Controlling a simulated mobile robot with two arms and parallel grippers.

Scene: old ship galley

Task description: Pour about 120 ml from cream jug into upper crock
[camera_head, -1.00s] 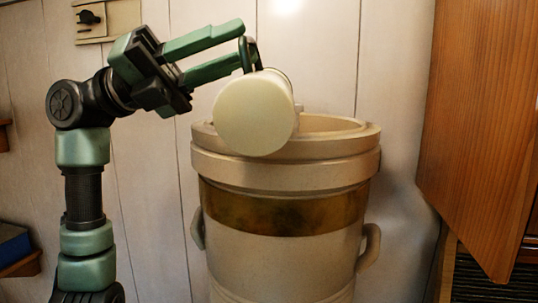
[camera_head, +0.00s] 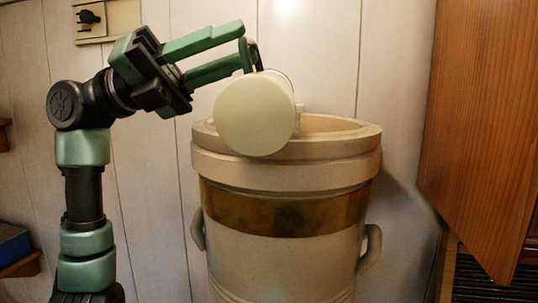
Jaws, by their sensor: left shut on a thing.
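The cream jug (camera_head: 254,117) is pale cream and tipped far over, with its round base facing me. It is at the left part of the mouth of the upper crock (camera_head: 285,173), a large beige vessel with a brown band and side handles. My left gripper (camera_head: 247,54) comes in from the left and is shut on the jug's handle, above the crock's rim. The jug's mouth and any liquid stream are hidden behind its body. I cannot see the level inside the crock. My right gripper is out of view.
A pale panelled wall stands close behind the crock. A wooden door or panel (camera_head: 484,130) hangs at the right, near the crock. A latch (camera_head: 90,18) is on the wall at upper left. A blue object (camera_head: 14,243) sits on a small shelf at lower left.

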